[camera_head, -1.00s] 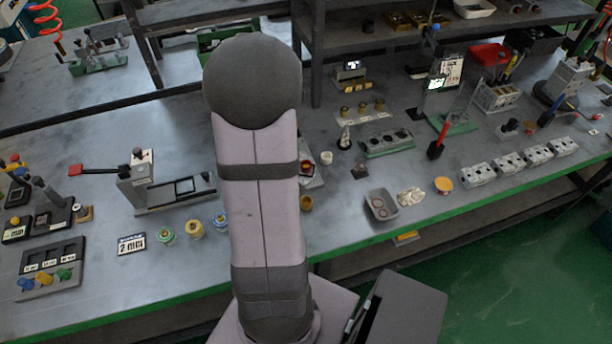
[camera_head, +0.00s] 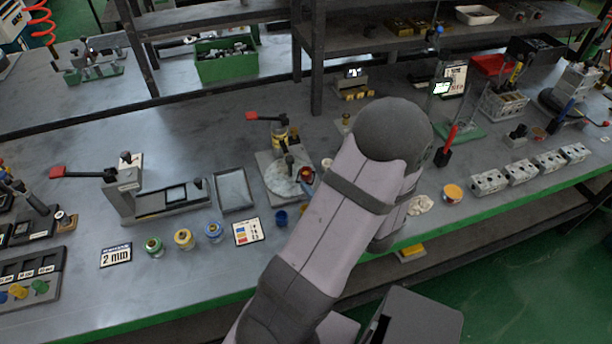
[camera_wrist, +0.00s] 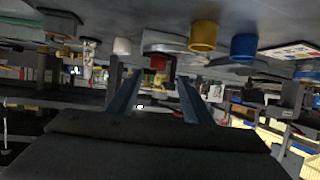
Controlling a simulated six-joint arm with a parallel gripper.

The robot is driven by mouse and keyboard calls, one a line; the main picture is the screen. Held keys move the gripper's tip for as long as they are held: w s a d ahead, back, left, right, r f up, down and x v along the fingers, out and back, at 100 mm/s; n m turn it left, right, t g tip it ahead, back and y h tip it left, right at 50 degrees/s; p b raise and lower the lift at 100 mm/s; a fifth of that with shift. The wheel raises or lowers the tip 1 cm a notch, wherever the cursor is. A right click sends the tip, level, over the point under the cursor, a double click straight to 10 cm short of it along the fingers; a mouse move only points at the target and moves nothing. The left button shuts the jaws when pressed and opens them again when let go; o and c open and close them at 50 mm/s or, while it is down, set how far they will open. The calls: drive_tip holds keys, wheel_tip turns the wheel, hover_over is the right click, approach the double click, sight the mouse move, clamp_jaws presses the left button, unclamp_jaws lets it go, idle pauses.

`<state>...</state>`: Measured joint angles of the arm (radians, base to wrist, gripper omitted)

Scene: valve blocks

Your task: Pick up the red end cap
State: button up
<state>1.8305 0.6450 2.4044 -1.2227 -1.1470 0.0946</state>
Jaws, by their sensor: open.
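My gripper (camera_wrist: 159,78) is open in the wrist view, its two fingers spread with an empty gap between them. A small red piece (camera_wrist: 158,62), which looks like the red end cap, shows ahead in line with that gap. It appears apart from the fingers. In the head view a small red piece (camera_head: 307,174) shows at the right edge of the round clamp fixture (camera_head: 283,180), beside my arm. Whether it is the same piece I cannot tell for certain. My gripper is hidden behind my arm in the head view.
The wrist view is upside down. A yellow cup (camera_wrist: 203,36), a blue cup (camera_wrist: 243,46) and a white cup (camera_wrist: 122,46) stand near the red piece. In the head view, a red-handled clamp (camera_head: 268,117) rises over the fixture, and an empty grey tray (camera_head: 234,190) lies left of it.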

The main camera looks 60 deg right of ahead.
sight(304, 169)
drive_tip(key=shift+p+x, duration=0.8)
drive_tip(key=shift+x, duration=2.65)
drive_tip(key=shift+s+d, duration=0.1)
drive_tip(key=shift+d, duration=0.05)
clamp_jaws()
drive_tip(key=shift+r, duration=0.15)
wheel_tip(304, 169, up, 10)
